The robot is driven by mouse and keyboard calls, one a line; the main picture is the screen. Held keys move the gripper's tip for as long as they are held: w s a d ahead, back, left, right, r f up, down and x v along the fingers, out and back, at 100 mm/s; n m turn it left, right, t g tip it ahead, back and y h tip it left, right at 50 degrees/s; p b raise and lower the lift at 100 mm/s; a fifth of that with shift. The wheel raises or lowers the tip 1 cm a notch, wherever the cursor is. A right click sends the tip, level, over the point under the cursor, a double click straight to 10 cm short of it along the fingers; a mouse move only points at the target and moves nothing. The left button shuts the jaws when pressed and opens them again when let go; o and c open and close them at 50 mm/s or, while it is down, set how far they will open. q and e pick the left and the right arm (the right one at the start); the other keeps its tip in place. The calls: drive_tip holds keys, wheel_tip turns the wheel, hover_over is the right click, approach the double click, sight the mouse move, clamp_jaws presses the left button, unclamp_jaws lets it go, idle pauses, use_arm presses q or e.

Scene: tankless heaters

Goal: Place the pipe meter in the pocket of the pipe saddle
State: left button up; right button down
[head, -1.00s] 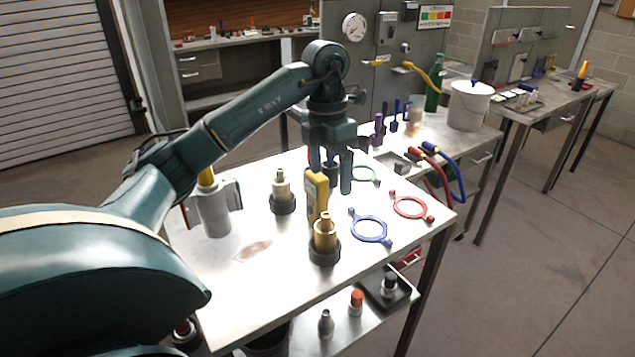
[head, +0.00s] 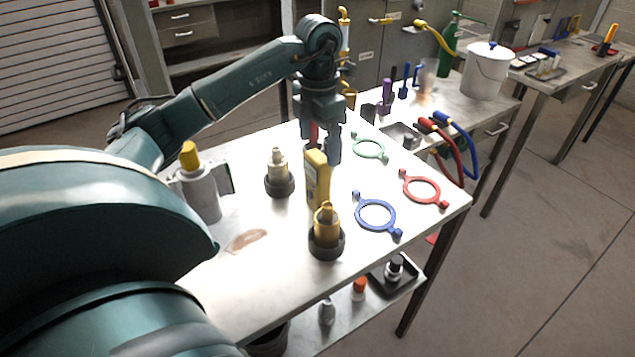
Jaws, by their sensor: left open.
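A yellow block-shaped device with a dark face, which looks like the pipe meter (head: 317,180), stands upright on the workbench. My left gripper (head: 322,148) points down with its fingers apart, just behind and above the yellow device. The device hides part of the gap between the fingers, and I cannot tell whether they touch it. I cannot clearly make out the pipe saddle. A grey cylinder with a yellow top (head: 200,190) stands at the left, with a dark flat piece on its right side. My right gripper is not in view.
Two brass fittings in dark round bases stand near the device, one at left (head: 279,175) and one in front (head: 326,235). Blue (head: 361,219), red (head: 407,189) and green (head: 357,149) rings lie to the right. The bench's front middle is mostly clear.

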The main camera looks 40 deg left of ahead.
sight(317, 156)
use_arm(q)
drive_tip(key=shift+s+f+p, duration=0.1)
drive_tip(key=shift+f+p, duration=0.5)
drive_tip(key=shift+f, duration=2.75)
drive_tip(key=c, duration=1.2)
drive_tip(key=shift+r, duration=0.15)
drive_tip(key=shift+c, duration=0.5)
